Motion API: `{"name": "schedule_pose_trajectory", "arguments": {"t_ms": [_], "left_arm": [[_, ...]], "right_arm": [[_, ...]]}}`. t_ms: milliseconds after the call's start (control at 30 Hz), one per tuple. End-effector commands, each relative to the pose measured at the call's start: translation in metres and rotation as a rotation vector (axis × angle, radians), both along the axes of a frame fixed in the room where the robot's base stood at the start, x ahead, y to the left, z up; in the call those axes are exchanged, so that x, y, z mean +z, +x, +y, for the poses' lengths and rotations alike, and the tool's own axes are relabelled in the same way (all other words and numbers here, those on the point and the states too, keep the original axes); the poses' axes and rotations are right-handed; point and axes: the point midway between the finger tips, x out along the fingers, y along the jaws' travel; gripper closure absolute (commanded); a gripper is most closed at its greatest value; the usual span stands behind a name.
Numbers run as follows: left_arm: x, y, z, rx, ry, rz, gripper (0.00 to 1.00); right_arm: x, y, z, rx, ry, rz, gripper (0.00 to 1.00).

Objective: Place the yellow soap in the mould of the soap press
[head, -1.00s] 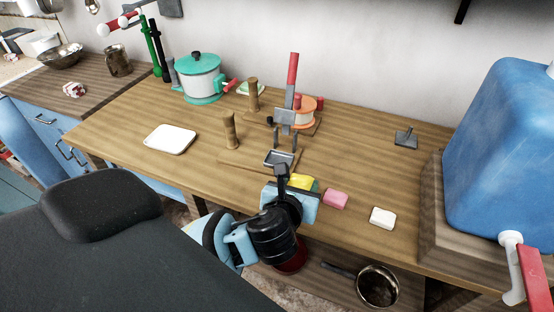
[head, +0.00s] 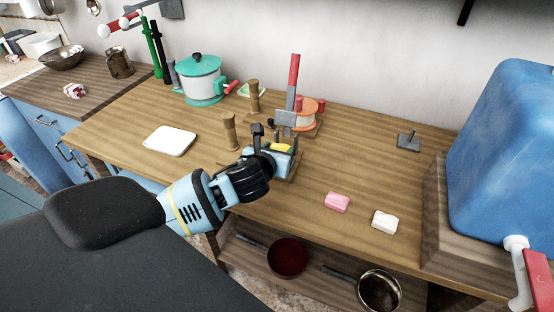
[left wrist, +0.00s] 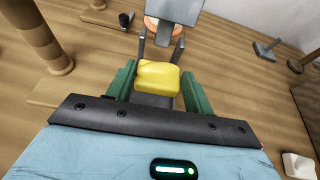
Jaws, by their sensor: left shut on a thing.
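The yellow soap (head: 281,147) is held at the soap press in the head view. In the left wrist view the yellow soap (left wrist: 158,79) sits between the two green fingers of my left gripper (left wrist: 157,88), which is shut on it. The soap press (head: 293,95) has an upright lever with a red handle on a wooden base. Its mould (left wrist: 152,101) shows as a dark metal edge just under the soap in the wrist view. Whether the soap touches the mould I cannot tell. My left gripper (head: 277,150) hides most of the mould in the head view. My right gripper is not in view.
A pink soap (head: 337,202) and a white soap (head: 385,221) lie right of the press. A white tray (head: 170,140) and wooden posts (head: 229,130) stand left. A grey stamp (head: 408,141) and a blue tank (head: 505,160) are at right. The front middle of the table is clear.

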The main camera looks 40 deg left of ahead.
Motion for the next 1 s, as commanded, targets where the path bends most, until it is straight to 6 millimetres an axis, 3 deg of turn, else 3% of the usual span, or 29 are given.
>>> {"name": "schedule_pose_trajectory", "arguments": {"t_ms": [200,700,733,867,1000], "left_arm": [[-0.033,0.000,0.001,0.001,-0.001,0.005,0.71],[-0.039,0.001,0.001,0.000,0.002,0.001,0.71],[-0.039,0.001,0.001,0.000,0.002,0.001,0.46],[-0.039,0.001,0.001,0.001,0.001,0.001,0.29],[-0.039,0.000,0.001,0.001,0.001,0.000,0.26]], "right_arm": [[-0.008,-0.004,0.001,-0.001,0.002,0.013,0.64],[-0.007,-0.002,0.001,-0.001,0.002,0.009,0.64],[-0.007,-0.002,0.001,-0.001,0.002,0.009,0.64],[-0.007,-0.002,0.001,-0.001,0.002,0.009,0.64],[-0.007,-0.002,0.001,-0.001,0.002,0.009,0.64]]}}
